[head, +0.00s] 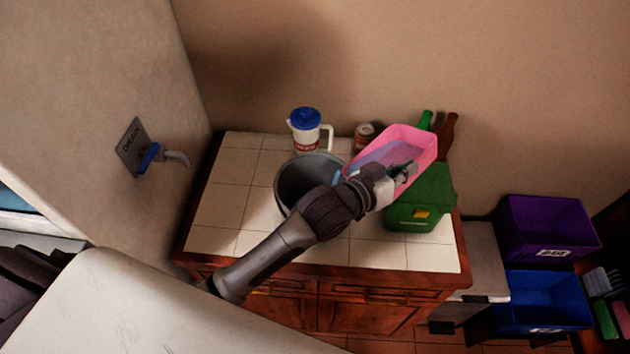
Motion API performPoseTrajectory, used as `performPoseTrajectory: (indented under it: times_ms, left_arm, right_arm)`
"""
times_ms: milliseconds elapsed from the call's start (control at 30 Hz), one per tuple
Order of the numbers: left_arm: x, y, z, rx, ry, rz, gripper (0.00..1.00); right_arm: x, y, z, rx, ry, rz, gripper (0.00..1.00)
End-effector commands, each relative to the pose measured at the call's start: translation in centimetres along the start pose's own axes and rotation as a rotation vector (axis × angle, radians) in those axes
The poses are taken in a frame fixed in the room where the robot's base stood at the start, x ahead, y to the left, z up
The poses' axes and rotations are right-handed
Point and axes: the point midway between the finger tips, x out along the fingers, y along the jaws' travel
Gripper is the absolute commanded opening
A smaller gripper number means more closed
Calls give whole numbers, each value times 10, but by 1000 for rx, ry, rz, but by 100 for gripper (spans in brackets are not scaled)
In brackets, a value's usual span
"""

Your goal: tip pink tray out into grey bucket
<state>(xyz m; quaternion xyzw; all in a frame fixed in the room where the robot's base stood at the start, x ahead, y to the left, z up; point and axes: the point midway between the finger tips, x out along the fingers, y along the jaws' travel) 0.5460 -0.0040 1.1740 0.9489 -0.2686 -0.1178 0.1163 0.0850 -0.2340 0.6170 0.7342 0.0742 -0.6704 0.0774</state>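The pink tray (425,143) is held up above the tiled counter, tilted, with its lower left end towards the grey bucket. Something bluish-grey shows inside it; I cannot tell what. My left gripper (404,172) is shut on the tray's near side wall. The grey bucket (290,178) stands on the counter to the left of the tray, partly hidden by my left wrist. A small light-blue patch shows at the bucket's right side, unclear. My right gripper is not in view.
A white jug with a blue lid (305,128) and a small brown jar (364,134) stand behind the bucket. A green container (425,200) with bottles behind it is close under the tray. The counter's left tiles (225,190) are clear. Purple (545,230) and blue bins (540,300) stand right.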

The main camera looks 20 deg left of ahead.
Motion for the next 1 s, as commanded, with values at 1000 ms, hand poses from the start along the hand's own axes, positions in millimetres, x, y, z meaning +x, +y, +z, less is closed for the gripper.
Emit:
performPoseTrajectory:
  times_ms: [1000]
  left_arm:
    - [-4,-6,-5,-37,27,15,0]
  right_arm:
    - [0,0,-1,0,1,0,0]
